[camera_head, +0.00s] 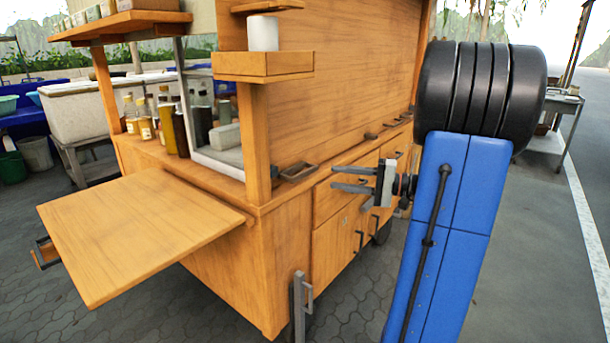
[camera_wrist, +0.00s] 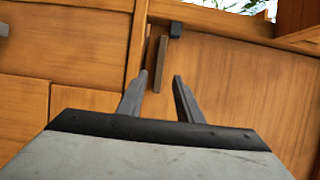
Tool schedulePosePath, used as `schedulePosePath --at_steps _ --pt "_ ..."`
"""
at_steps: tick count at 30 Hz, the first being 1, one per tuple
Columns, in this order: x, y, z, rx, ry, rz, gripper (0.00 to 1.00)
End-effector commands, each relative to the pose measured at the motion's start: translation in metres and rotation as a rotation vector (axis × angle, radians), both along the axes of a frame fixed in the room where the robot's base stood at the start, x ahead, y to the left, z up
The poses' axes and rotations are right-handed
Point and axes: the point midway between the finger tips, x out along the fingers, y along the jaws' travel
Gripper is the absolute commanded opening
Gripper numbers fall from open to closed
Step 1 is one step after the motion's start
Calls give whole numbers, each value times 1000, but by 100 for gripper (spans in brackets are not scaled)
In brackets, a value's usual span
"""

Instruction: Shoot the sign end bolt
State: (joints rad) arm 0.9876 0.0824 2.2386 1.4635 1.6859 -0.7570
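My gripper (camera_head: 334,178) is open and empty in the head view, its two fingers pointing left in front of the cart's drawer side. In the wrist view my gripper (camera_wrist: 161,76) shows both fingers apart, with a narrow dark upright bar (camera_wrist: 160,62) in line with the gap. A small black block (camera_wrist: 176,30) sits just above that bar. I cannot tell whether either is the sign end bolt. Small dark fittings (camera_head: 371,136) line the ledge in the head view. I see nothing clearly marked as a sign.
The wooden cart (camera_head: 270,245) has a fold-out leaf (camera_head: 140,230) at left. A grey metal post with a handle (camera_head: 299,305) stands by its near corner. Open pavement (camera_head: 540,265) lies right.

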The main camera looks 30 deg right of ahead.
Motion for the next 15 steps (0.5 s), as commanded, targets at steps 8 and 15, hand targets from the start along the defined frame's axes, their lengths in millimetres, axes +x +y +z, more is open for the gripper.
schedulePosePath --at_steps 8,15 --pt "30 29 0 0 1 4 32" --pt "56 53 0 0 1 5 32"
